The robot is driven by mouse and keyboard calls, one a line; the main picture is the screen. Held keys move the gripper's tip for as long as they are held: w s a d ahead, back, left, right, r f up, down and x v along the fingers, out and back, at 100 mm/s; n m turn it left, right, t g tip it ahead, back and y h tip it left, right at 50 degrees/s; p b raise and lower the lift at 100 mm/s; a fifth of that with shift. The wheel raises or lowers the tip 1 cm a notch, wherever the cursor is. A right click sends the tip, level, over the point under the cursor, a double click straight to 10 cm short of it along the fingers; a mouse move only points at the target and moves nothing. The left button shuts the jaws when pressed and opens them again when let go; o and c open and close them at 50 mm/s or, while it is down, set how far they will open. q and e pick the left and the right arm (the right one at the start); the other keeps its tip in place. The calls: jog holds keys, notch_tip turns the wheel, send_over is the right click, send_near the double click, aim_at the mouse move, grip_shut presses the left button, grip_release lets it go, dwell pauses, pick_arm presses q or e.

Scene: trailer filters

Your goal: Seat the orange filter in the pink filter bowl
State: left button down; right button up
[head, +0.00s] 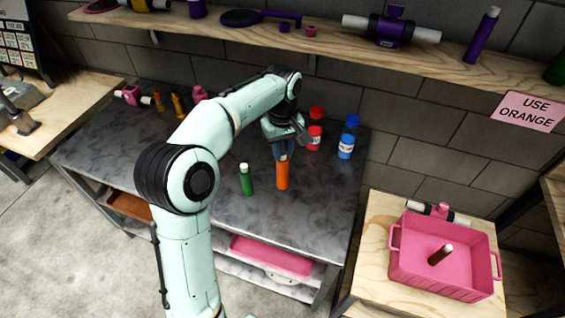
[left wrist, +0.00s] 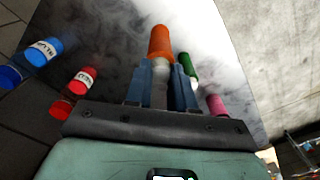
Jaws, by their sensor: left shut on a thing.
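The orange filter (head: 282,176) stands upright over the grey metal table (head: 325,205), and I cannot tell whether its lower end touches the top. My left gripper (head: 282,150) is above it, shut on its pale upper end. In the left wrist view the blue fingers of my left gripper (left wrist: 160,82) lie on both sides of that end, and the orange filter (left wrist: 161,42) points away from the camera. A pink piece (head: 200,93) stands at the table's back, partly behind my arm; I cannot tell whether it is the bowl. My right gripper is not in view.
A green filter (head: 246,180) stands just left of the orange one. A pink bin (head: 420,280) holding a dark filter is on the wooden table at right. A pink sign (head: 528,111) reads "USE ORANGE".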

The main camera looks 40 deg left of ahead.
pick_arm(q)
notch_tip(320, 180, up, 8)
jog(key=shift+w+f+p, duration=0.1)
jog(key=shift+w+p, duration=0.05)
jog(key=shift+p, duration=0.45)
jog(key=shift+r, duration=0.25)
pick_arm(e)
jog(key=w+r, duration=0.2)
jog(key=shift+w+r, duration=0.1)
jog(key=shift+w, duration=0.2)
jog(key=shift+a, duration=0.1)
